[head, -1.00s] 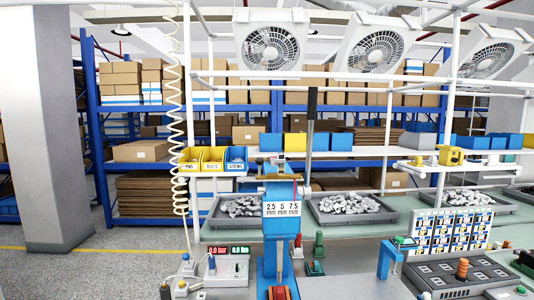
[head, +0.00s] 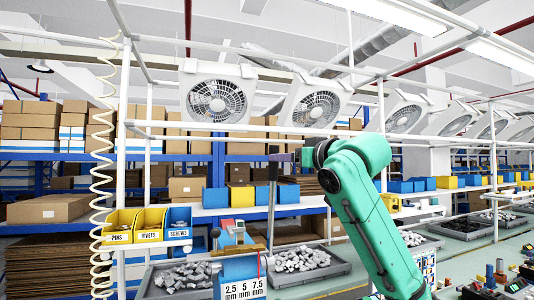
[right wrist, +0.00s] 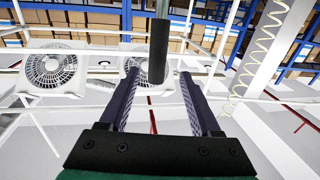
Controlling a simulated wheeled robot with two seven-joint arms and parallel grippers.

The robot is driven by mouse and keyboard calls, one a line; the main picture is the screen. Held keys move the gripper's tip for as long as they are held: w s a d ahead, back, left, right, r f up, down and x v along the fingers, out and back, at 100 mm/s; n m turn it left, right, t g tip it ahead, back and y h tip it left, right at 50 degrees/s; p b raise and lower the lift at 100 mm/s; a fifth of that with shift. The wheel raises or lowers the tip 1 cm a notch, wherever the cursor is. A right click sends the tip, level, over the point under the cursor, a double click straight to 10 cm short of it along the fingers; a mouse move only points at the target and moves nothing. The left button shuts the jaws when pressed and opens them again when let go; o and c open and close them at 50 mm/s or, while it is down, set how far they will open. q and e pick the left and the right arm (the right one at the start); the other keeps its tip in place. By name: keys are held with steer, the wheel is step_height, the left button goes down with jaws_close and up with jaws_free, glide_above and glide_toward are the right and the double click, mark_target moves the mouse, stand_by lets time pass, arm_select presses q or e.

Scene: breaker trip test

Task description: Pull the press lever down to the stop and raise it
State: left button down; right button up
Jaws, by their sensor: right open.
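The press lever stands upright in the head view, a grey rod (head: 272,205) with a black grip (head: 274,163). It rises from the blue press (head: 238,268), whose lower part is cut off by the frame's bottom edge. My right gripper (head: 300,156), small and mostly hidden behind my green arm, is at grip height just right of the lever. In the right wrist view the right gripper (right wrist: 159,78) is open, its two dark fingers apart. My left gripper is not in view.
Yellow and blue bins (head: 150,225) stand left of the press. Grey trays of metal parts (head: 300,261) lie behind it. White frame posts (head: 383,130) and fans (head: 218,92) are behind and above the lever.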

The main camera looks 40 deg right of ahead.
mark_target(275, 173)
steer(key=w+p, duration=0.1)
steer(key=w, duration=0.2)
steer(key=w+d+p, duration=0.1)
steer(key=w, duration=0.2)
steer(key=shift+w+d, duration=0.1)
steer(key=w, duration=0.1)
steer(key=w+p, duration=0.1)
steer(key=w, duration=0.1)
steer(key=shift+w+d+f+p, duration=0.25)
steer(key=shift+w+f+p, duration=0.05)
steer(key=shift+p, duration=0.05)
steer(key=c, duration=0.5)
steer(key=shift+d, duration=0.1)
jaws_close()
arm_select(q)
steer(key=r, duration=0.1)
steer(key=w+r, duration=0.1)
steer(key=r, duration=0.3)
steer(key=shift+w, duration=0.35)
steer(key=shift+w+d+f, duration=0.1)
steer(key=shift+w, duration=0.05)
arm_select(e)
steer(key=shift+f, duration=0.15)
